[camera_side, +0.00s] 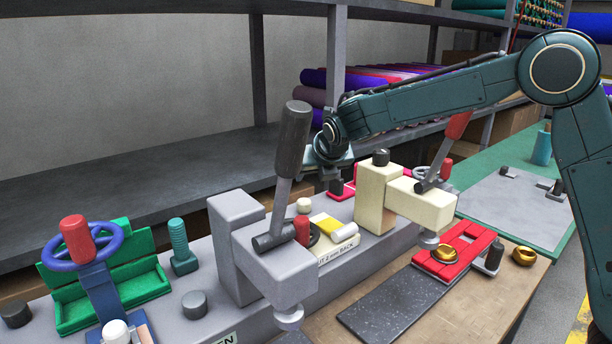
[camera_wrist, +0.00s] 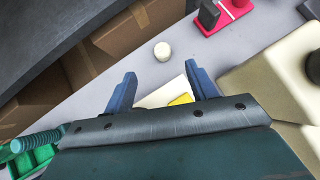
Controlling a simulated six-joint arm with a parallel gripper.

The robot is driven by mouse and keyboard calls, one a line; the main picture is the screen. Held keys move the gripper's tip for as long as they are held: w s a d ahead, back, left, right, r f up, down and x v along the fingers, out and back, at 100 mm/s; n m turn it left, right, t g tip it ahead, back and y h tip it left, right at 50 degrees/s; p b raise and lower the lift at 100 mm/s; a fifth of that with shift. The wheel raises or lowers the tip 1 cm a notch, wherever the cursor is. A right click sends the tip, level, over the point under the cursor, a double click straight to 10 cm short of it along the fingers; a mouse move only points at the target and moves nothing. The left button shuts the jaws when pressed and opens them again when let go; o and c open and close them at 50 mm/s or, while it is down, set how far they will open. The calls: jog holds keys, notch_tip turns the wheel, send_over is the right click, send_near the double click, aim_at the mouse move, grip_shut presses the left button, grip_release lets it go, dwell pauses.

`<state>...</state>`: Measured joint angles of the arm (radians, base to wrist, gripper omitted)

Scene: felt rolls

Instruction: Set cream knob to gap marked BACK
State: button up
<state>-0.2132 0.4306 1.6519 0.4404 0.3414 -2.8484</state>
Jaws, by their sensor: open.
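The small round cream knob (camera_side: 304,205) stands on the grey bench behind the pale block with a yellow patch; it also shows in the wrist view (camera_wrist: 162,51), just beyond my fingertips. The yellow patch (camera_wrist: 181,99) shows between my fingers in the wrist view. I cannot make out a gap there. My gripper (camera_wrist: 160,72) is open and empty above the bench.
The grey press (camera_side: 262,245) with its tall lever (camera_side: 292,140) stands left of the label. The cream press (camera_side: 405,200) stands right. A green tray (camera_side: 110,285) and blue wheel (camera_side: 82,245) are at left. A red plate (camera_side: 458,252) lies in front right.

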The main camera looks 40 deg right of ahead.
aim_at(305, 201)
notch_tip(305, 201, down, 3)
jog(key=shift+f, duration=0.2)
jog(key=shift+x, duration=6.85)
jog(key=shift+w+a, duration=0.1)
jog(key=c, duration=1)
